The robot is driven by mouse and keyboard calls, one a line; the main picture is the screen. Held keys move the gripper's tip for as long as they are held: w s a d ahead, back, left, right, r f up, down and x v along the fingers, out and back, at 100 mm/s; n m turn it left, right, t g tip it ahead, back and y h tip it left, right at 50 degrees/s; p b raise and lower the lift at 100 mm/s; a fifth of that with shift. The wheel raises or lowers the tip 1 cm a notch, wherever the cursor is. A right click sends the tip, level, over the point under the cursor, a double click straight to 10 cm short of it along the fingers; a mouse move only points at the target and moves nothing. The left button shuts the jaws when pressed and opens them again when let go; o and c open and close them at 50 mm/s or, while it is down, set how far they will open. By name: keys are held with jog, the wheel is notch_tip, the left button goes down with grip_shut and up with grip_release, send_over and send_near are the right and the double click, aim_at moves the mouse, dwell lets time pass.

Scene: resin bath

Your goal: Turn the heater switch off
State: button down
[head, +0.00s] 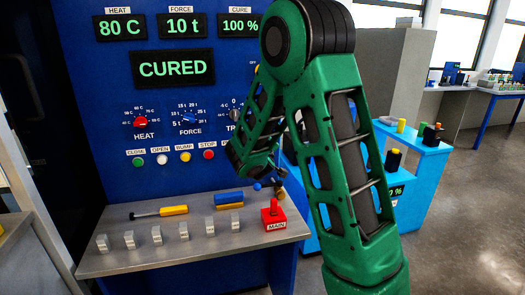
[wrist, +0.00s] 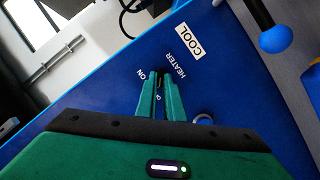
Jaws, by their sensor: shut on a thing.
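In the wrist view, my gripper (wrist: 161,74) is at a blue panel (wrist: 120,90), between the HEATER label (wrist: 175,66) and the ON label (wrist: 140,76). The green fingers are closed around a small dark piece at the heater switch's place. The fingers hide most of the switch, so I cannot tell its position. Another label is partly covered between the fingers. In the head view, my green arm reaches toward the blue unit at the right, and the fingertips are hidden behind it.
A blue ball-ended lever (wrist: 277,38) and a COOL label (wrist: 190,40) are close by in the wrist view. In the head view, a red MAIN switch (head: 273,215) stands on the grey console (head: 190,255).

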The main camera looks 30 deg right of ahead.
jog(key=shift+s+f, duration=0.2)
jog(key=shift+f, duration=0.15)
jog(key=c, duration=1.9)
grip_release()
jog(key=shift+w, duration=0.1)
jog(key=shift+o, duration=0.2)
jog(key=shift+r, duration=0.15)
jog(key=v, duration=1)
jog(key=shift+s, duration=0.25)
jog(key=shift+a+r, duration=0.1)
